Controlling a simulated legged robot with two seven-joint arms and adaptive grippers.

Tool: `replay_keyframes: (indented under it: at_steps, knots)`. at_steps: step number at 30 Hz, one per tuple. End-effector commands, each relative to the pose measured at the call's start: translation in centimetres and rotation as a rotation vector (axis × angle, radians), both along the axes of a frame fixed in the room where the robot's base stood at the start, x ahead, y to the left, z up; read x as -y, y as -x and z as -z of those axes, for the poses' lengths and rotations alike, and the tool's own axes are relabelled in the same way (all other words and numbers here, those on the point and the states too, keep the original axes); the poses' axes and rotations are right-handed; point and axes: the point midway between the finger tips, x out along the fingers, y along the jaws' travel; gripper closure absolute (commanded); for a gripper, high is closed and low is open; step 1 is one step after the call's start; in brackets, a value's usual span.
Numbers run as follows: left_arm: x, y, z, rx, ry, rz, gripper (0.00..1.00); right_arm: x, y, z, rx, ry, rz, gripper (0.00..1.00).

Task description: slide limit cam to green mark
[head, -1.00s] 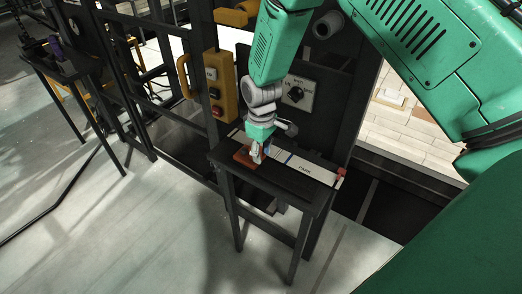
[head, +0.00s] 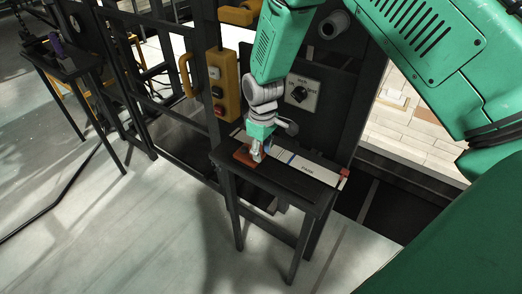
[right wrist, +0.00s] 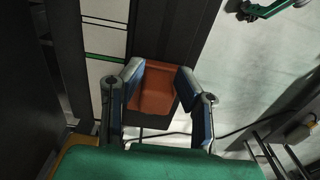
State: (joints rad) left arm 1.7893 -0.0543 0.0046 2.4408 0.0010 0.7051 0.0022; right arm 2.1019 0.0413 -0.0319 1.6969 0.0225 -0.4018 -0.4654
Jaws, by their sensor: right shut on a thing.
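The limit cam is an orange-brown block (head: 244,157) at the left end of a small black table. In the right wrist view the cam (right wrist: 154,88) sits between the two fingers. My right gripper (head: 258,151) reaches down from above and is shut on the cam; its fingers also frame the cam in the wrist view (right wrist: 160,92). A white scale strip (head: 315,172) runs beside the cam. In the wrist view a green mark (right wrist: 104,56) crosses the strip, about level with the cam's upper edge. The green mark cannot be made out in the head view. My left gripper is out of view.
The strip bears a blue mark (head: 290,158) and a lettered label. A red block (head: 344,174) stands at its right end. Open floor lies in front.

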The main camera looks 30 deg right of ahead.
Motion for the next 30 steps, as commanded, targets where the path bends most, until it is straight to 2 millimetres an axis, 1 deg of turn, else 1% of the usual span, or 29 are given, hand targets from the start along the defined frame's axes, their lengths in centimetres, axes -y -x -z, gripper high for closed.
replay_keyframes:
  at_steps: [1,9,10,11,12,20,23,26,30]
  knots:
    - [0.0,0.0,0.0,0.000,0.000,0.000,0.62,0.2,-0.4,-0.3,0.011,0.003,0.001,1.00]
    - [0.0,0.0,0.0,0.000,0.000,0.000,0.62,0.3,-0.4,-0.3,0.011,0.005,0.002,1.00]
    - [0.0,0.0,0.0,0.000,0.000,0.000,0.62,0.3,-0.4,-0.3,0.010,0.004,0.002,0.68]
    - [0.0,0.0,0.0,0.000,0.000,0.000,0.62,0.3,-0.4,-0.3,0.010,0.004,0.002,0.58]
    - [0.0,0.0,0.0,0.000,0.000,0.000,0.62,0.3,-0.4,-0.3,0.010,0.005,0.002,0.52]
    - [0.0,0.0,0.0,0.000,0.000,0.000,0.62,0.2,-0.2,-0.1,0.003,0.003,0.001,0.52]
    - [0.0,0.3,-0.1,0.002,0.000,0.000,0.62,0.2,-0.3,-0.4,0.003,0.002,0.001,0.52]
    - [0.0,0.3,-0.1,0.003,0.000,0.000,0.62,0.1,-0.3,-1.5,0.005,0.002,0.001,0.52]
    - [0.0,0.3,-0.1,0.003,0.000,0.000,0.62,0.2,-0.3,-4.4,0.007,0.002,0.000,0.52]
